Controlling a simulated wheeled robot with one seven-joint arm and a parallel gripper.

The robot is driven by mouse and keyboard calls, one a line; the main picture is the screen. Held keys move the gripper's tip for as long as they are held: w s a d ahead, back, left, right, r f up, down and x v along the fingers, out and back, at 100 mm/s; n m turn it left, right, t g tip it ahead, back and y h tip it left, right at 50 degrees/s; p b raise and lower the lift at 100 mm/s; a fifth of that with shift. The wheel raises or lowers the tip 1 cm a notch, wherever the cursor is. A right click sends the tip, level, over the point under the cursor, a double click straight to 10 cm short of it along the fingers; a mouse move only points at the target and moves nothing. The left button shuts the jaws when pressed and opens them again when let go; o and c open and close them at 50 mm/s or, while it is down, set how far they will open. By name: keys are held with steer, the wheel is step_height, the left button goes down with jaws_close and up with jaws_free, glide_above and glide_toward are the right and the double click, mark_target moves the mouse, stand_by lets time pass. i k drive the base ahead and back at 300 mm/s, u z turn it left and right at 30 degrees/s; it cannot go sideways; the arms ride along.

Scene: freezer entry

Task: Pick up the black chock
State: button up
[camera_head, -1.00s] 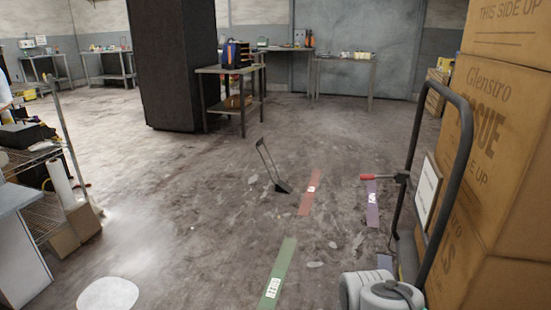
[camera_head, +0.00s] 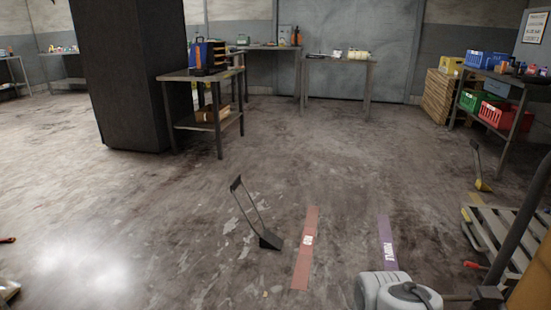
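The black chock (camera_head: 269,240) stands on the floor in the head view, just below the middle. It is a small dark wedge with a tall, thin loop handle (camera_head: 245,203) leaning up and to the left. It sits left of the red floor strip (camera_head: 306,250), apart from it. A grey-white rounded part of my own body (camera_head: 395,291) shows at the bottom right. My gripper's fingers do not show, and nothing is seen touching the chock.
A purple strip (camera_head: 386,244) lies right of the red one. A yellow chock (camera_head: 483,185) stands farther right, near a pallet (camera_head: 505,240). A dark pillar (camera_head: 127,75) and metal table (camera_head: 200,76) stand beyond at left. The floor around the black chock is clear.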

mark_target(267, 239)
steer(key=u, duration=0.35)
steer(key=i, duration=2.2)
steer(key=u, duration=1.15)
steer(key=i, duration=1.1)
steer(key=u, duration=0.3)
